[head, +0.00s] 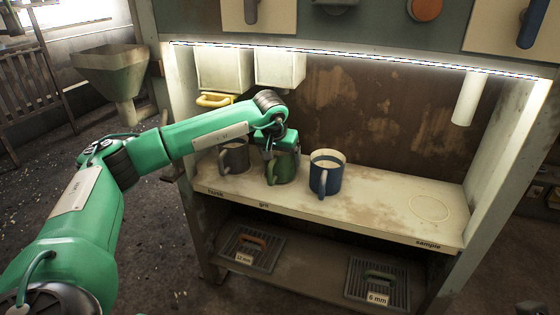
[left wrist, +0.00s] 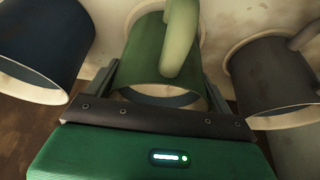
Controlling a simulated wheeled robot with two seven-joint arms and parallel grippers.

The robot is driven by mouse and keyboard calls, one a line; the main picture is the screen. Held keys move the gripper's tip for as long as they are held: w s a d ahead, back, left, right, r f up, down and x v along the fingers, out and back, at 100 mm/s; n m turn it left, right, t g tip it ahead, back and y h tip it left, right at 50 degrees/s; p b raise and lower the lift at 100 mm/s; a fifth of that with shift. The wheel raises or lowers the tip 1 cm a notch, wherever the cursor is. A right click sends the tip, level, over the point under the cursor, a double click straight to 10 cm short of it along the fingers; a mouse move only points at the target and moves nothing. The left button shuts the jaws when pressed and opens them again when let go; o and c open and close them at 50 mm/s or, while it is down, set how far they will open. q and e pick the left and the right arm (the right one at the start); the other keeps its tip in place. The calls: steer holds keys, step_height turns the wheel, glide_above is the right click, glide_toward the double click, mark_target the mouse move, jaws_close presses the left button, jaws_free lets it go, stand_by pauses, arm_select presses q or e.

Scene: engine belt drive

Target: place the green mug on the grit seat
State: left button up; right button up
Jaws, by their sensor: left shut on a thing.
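The green mug (head: 284,170) is upright on or just over the shelf, behind the "grit" label (head: 264,205). A pale seat ring (left wrist: 203,30) shows around its base in the left wrist view; I cannot tell whether the base touches the shelf. My right gripper is not in view.
A grey mug (head: 235,158) stands close on the left by the "husk" label, and a blue mug (head: 327,178) close on the right. The sample ring (head: 430,208) at the shelf's right is empty. Two chutes (head: 280,68) hang above; grated trays (head: 380,280) lie below.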

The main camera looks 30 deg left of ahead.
arm_select(q)
steer(key=shift+f, duration=0.2)
steer(key=shift+r, duration=0.1)
steer(key=o, duration=0.9)
